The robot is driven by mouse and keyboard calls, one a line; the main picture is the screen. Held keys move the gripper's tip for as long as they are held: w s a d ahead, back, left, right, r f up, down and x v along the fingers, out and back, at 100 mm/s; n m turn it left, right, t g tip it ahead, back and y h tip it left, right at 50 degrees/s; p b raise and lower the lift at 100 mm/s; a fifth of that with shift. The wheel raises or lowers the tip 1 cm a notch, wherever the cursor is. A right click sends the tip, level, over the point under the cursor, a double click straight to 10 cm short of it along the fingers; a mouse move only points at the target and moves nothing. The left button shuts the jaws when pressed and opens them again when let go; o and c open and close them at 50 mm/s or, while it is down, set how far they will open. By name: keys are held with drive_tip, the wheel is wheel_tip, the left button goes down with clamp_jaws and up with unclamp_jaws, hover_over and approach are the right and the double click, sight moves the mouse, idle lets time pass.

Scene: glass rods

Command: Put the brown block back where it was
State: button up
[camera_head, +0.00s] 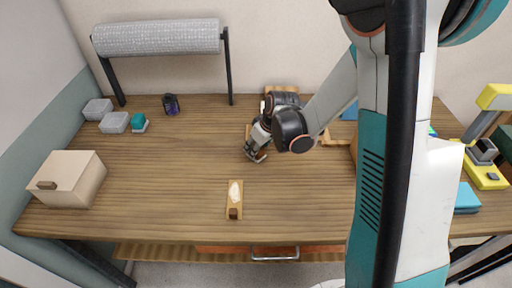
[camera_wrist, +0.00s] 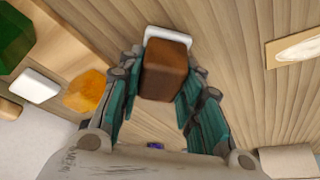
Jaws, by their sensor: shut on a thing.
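The brown block (camera_wrist: 166,69) is between the teal fingers of my gripper (camera_wrist: 158,100) in the wrist view, and the fingers are shut on it. A white piece (camera_wrist: 168,35) shows just beyond the block. In the head view my gripper (camera_head: 256,155) is low over the middle of the table, and the held block is hard to make out there. A small wooden board (camera_head: 235,188) with a pale oval lies nearer the front, with a small dark brown piece (camera_head: 233,213) at its front end. A board with a pale oval also shows at the upper right of the wrist view (camera_wrist: 271,55).
A beige box (camera_head: 75,176) stands at the left. Pale trays (camera_head: 114,122), a teal item (camera_head: 138,121) and a dark purple object (camera_head: 171,104) are at the back left. A yellow device (camera_head: 486,172) is at the right. The left middle of the table is clear.

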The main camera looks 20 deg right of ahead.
drive_tip(key=shift+f, duration=0.15)
drive_tip(key=o, duration=1)
drive_tip(key=shift+r, duration=0.3)
drive_tip(key=s+r+m+t+h+p, duration=0.1)
drive_tip(key=s+r+p, duration=0.1)
drive_tip(key=s+r, duration=0.65)
drive_tip(key=s+r+m+t+p, duration=0.15)
drive_tip(key=s+r, duration=0.35)
drive_tip(key=r, duration=0.7)
drive_tip(key=s+r+m, duration=0.1)
drive_tip(key=s, duration=0.2)
drive_tip(key=s+r+m, duration=0.1)
drive_tip(key=s, duration=0.2)
drive_tip(key=s+r+m+h, duration=0.1)
drive_tip(key=s, duration=0.2)
drive_tip(key=shift+s+r+t, duration=0.2)
drive_tip(key=shift+s+t, duration=0.05)
drive_tip(key=shift+t, duration=0.1)
